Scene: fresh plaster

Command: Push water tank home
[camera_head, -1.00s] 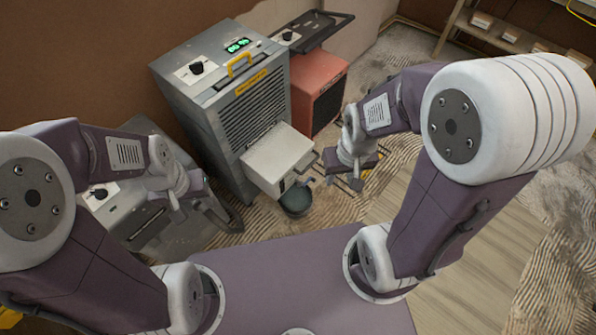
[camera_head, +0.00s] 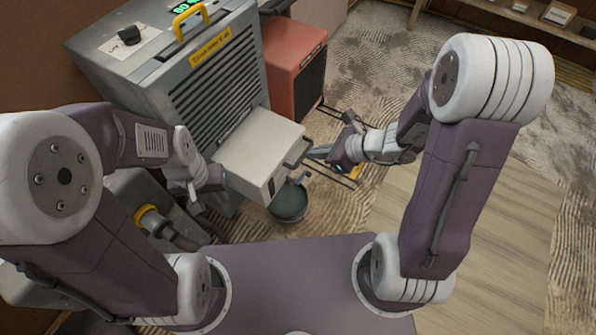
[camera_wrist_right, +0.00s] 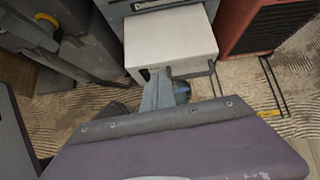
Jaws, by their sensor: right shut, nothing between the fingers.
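The water tank (camera_head: 262,148) is a pale grey box sticking out of the front of the grey dehumidifier (camera_head: 205,85). Its dark handle (camera_head: 299,152) is on the front face. In the right wrist view the tank (camera_wrist_right: 170,40) is straight ahead. My right gripper (camera_head: 312,152) is shut and empty, with its tips close to the handle side of the tank; I cannot tell whether they touch. The tips (camera_wrist_right: 158,82) show just in front of the tank's face in the wrist view. My left gripper (camera_head: 200,190) is left of the tank, its fingers unclear.
A dark green bucket (camera_head: 289,204) stands on the floor below the tank's front. A red heater-like unit (camera_head: 294,62) stands right of the dehumidifier. A grey machine with a yellow-ringed hose (camera_head: 150,218) is below my left arm. Floor to the right is mostly open.

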